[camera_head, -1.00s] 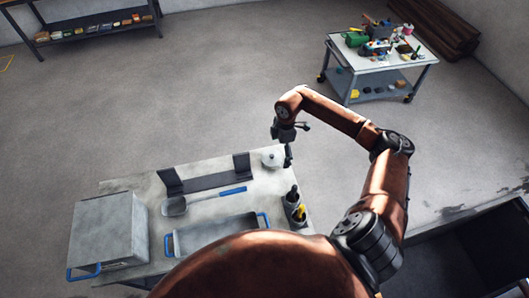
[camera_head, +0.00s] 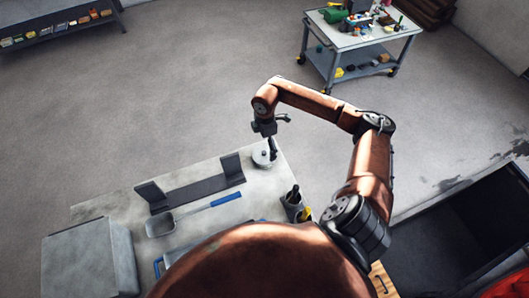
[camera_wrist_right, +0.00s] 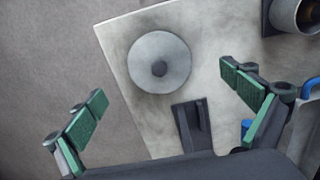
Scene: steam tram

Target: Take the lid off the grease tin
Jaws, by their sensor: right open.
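The grease tin (camera_head: 262,160) is a round, light grey tin near the bench's far right corner. In the right wrist view its lid (camera_wrist_right: 147,48) shows from above as a pale disc with a dark round knob (camera_wrist_right: 158,68); the tin's sides are hidden there. My right gripper (camera_head: 276,140) is open and empty, just above the tin. In the right wrist view its green-padded fingers stand wide apart to the left and right of the lid, with no contact visible. My left gripper is in neither view.
A cluttered trolley (camera_head: 350,38) stands beyond clear floor.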

